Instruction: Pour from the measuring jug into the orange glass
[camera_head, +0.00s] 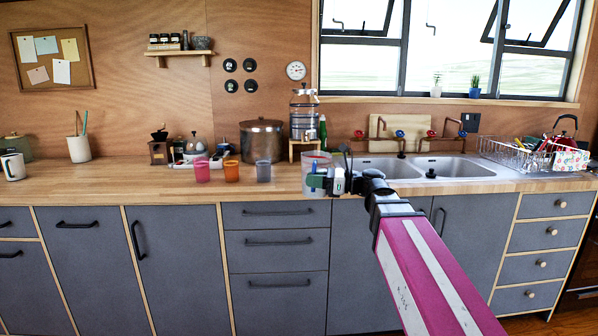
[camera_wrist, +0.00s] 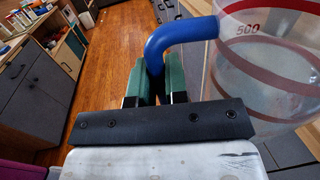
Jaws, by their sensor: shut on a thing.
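The measuring jug (camera_head: 308,184) is clear with a blue handle, at the front edge of the wooden counter beside the sink. In the wrist view the jug (camera_wrist: 275,70) shows a red band, a "500" mark and what looks like clear liquid inside. My gripper (camera_wrist: 156,88) is shut on its blue handle (camera_wrist: 178,38); in the head view my gripper (camera_head: 322,182) is at the jug's right side. The jug looks upright. The orange glass (camera_head: 231,171) stands upright on the counter, left of the jug and apart from it. Its inside is not clear to see.
A pink glass (camera_head: 202,171) stands left of the orange glass and a grey glass (camera_head: 263,171) stands between it and the jug. A large pot (camera_head: 262,141) and a dispenser on a wooden stand (camera_head: 304,118) are behind. The counter at left front is clear.

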